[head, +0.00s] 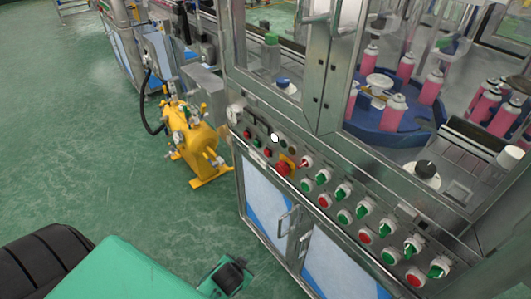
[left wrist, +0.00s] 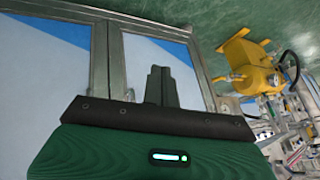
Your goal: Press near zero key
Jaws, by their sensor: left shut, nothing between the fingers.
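A sloped control panel (head: 335,200) runs along the front of the steel machine in the head view. It carries red and green buttons, green-handled switches and a red emergency knob (head: 284,168) on a yellow base. Labels are too small to read, so I cannot tell which is the near zero key. A teal and black part of my left arm (head: 230,274) shows low in front of the cabinet, apart from the panel. In the left wrist view my left gripper (left wrist: 160,84) has its dark fingers together and empty, in front of the cabinet doors. My right gripper is out of view.
A yellow tank unit (head: 194,140) stands on the green floor left of the machine. The cabinet doors (head: 270,205) have a protruding handle (head: 287,222). Pink cans (head: 395,110) stand on a blue turntable behind steel frames.

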